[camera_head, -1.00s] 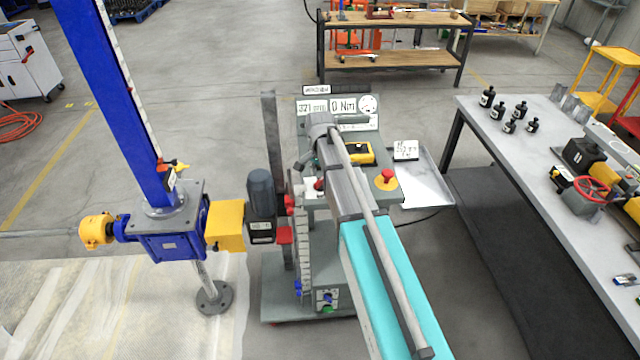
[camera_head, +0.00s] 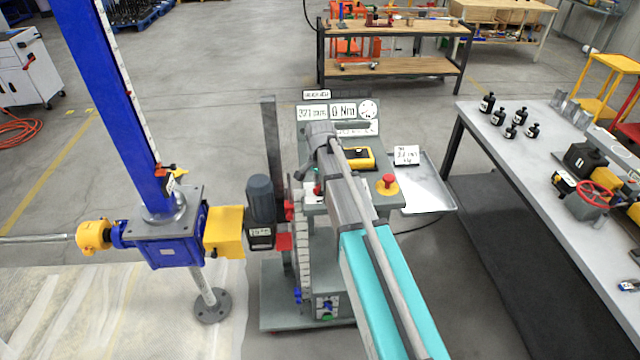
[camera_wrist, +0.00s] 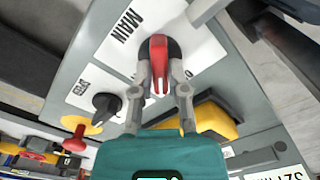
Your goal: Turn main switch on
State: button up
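The main switch (camera_wrist: 158,62) has a red handle on a dark round base, on a white plate marked MAIN (camera_wrist: 123,28). It shows in the wrist view on the grey control panel (camera_wrist: 88,60). My gripper (camera_wrist: 160,72) has one finger on each side of the red handle. In the head view my arm covers most of the switch area of the panel (camera_head: 345,197).
A black selector knob (camera_wrist: 105,106) and a red emergency button on yellow (camera_wrist: 76,138) are close by on the panel. A yellow device (camera_head: 358,157) lies on the panel behind my wrist. The blue screw jack (camera_head: 165,245) stands to the left, a workbench (camera_head: 560,210) to the right.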

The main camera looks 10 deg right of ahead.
grip_shut()
jog(key=shift+n, duration=0.4)
jog(key=n, duration=0.7)
jog(key=shift+n, duration=0.4)
jog(key=o, duration=0.7)
grip_release()
jog(key=shift+m, duration=0.4)
